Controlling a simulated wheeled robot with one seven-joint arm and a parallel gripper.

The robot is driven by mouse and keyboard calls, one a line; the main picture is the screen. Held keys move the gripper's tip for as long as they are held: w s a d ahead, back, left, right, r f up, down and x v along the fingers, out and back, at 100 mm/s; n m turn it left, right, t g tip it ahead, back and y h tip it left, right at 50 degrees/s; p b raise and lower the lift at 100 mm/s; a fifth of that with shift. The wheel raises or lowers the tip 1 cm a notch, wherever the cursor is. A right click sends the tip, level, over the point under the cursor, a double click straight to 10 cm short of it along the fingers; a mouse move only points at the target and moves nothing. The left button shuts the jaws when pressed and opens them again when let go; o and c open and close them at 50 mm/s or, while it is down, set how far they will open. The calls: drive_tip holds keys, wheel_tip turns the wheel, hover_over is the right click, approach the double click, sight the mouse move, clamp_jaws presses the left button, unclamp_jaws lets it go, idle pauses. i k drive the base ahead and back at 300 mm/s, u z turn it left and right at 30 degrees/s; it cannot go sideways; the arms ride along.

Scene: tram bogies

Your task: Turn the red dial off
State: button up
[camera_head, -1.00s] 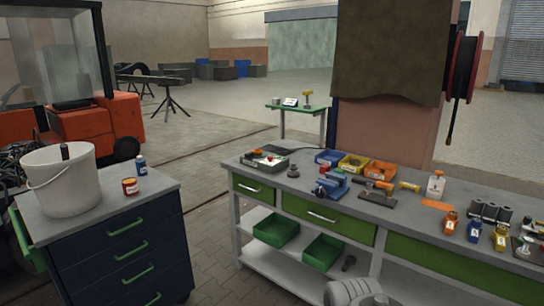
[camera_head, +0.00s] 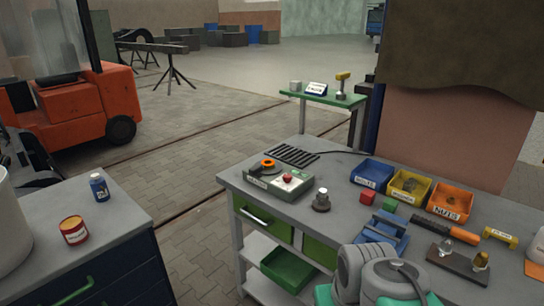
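A small grey-green control box (camera_head: 278,183) sits on the grey workbench near its left end. A red knob (camera_head: 287,178), which looks like the red dial, is on its pale right part. An orange ring-shaped part (camera_head: 268,163) is at the back left of the box. The knob is too small to read its setting. Grey rounded links of my arm show at the bottom, in front of the bench. My gripper's fingers are not in view.
The workbench (camera_head: 245,185) also holds a metal fitting (camera_head: 321,200), a blue bin (camera_head: 371,174), a yellow bin (camera_head: 409,187), an orange bin (camera_head: 449,202) and a blue vise (camera_head: 384,232). A drawer cabinet (camera_head: 125,220) stands left, with a floor gap between.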

sight(287, 178)
drive_tip(key=u, duration=0.65)
drive_tip(key=i, duration=1.7)
drive_tip(key=u, duration=0.95)
drive_tip(key=i, duration=0.3)
drive_tip(key=u, duration=0.1)
